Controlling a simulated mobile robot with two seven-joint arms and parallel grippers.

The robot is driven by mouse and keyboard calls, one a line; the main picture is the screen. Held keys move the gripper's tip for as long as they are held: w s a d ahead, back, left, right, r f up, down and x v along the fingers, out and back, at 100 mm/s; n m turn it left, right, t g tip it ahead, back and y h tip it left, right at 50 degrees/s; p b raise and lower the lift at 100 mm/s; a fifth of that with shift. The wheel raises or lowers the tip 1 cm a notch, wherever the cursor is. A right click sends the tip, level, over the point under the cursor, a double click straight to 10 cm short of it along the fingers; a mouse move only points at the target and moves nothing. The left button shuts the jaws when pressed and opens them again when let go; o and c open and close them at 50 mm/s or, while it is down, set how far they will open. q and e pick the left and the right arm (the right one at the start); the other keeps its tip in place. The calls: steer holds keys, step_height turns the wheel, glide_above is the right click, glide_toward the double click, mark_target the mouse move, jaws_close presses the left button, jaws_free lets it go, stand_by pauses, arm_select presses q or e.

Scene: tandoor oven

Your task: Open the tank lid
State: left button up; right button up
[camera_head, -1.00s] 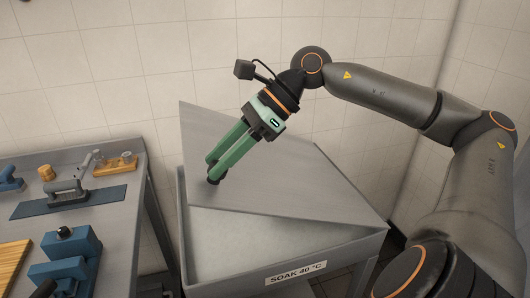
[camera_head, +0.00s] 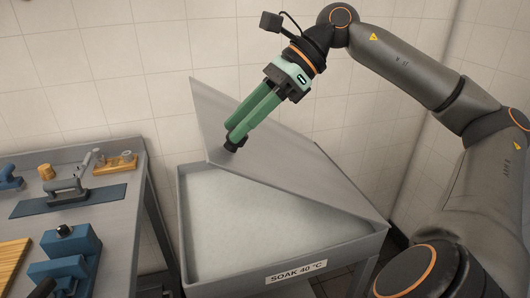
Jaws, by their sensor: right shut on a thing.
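The tank (camera_head: 187,250) is a grey box on legs, labelled "SOAK 40 °C", with a pale surface inside. Its flat grey lid (camera_head: 285,158) stands tilted up and askew, its left corner raised. The lid still covers the back right of the tank, and the front left lies open. My right gripper (camera_head: 234,144) has green fingers and is shut at the lid's face near its raised left edge, on a small dark knob mostly hidden by the fingertips. My left gripper is not in view.
A grey workbench (camera_head: 120,220) stands at the left, with a gap before the tank. On it are a blue vise-like tool (camera_head: 70,255), a dark mat (camera_head: 100,195) with a handled tool, and a wooden block (camera_head: 115,163). A tiled wall (camera_head: 150,60) closes the back.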

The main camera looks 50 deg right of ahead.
steer(key=shift+d+r, duration=0.1)
steer(key=v, duration=0.6)
steer(key=shift+r+p, duration=0.4)
steer(key=shift+r, duration=0.05)
steer(key=shift+s+d, duration=0.1)
steer(key=shift+s+d+r, duration=0.15)
steer(key=shift+d+r, duration=0.1)
steer(key=shift+r, duration=0.1)
steer(key=p+v, duration=0.1)
steer(key=v, duration=0.3)
steer(key=shift+s+d+r, duration=0.15)
steer(key=shift+s+d, duration=0.05)
steer(key=shift+d, duration=0.1)
steer(key=shift+s+d+r+p, duration=0.3)
steer(key=shift+d+r, duration=0.05)
steer(key=shift+d, duration=0.15)
